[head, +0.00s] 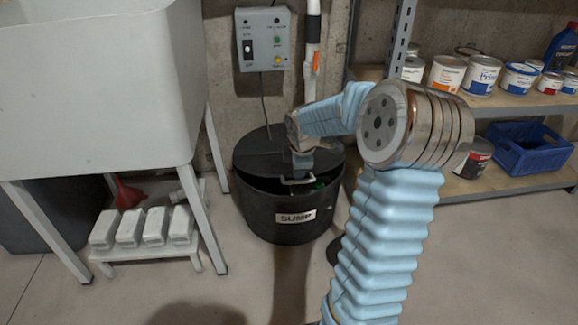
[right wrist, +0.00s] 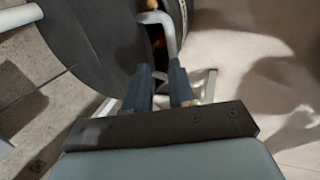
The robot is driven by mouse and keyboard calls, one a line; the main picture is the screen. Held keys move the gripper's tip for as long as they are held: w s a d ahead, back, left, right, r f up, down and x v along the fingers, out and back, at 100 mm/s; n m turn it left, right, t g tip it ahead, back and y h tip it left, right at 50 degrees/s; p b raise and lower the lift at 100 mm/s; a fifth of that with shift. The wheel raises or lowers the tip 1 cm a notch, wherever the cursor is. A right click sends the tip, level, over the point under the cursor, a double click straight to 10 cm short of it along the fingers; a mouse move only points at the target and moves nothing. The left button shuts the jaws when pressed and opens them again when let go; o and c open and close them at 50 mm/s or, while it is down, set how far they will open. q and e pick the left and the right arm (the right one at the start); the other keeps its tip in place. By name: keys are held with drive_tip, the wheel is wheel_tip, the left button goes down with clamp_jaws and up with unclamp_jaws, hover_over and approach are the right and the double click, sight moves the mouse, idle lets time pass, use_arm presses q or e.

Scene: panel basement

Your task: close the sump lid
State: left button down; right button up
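The black sump basin (head: 278,217) with a "SUMP" label stands on the floor by the wall. Its dark round lid (head: 262,150) is tilted, with a gap at the front where something green shows inside. A pale bar handle (head: 297,182) is at the lid's front edge. My right gripper (head: 302,166) is over the lid, right by the handle. In the right wrist view, its two fingers (right wrist: 159,66) are apart, and the handle (right wrist: 168,30) reaches the right fingertip. The lid (right wrist: 95,45) fills the upper left there. My left gripper is not in view.
A large grey sink (head: 95,85) on legs stands left, with a low stool (head: 150,248) of white bottles and a red funnel (head: 126,192) beneath. Shelves with paint cans and a blue crate (head: 528,150) are at right. A control box (head: 263,40) hangs above the sump.

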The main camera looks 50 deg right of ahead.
drive_tip(key=shift+o, duration=1)
drive_tip(key=shift+w+d+r, duration=0.1)
drive_tip(key=shift+w+d, duration=0.05)
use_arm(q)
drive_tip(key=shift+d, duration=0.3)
use_arm(e)
drive_tip(key=shift+d, duration=0.15)
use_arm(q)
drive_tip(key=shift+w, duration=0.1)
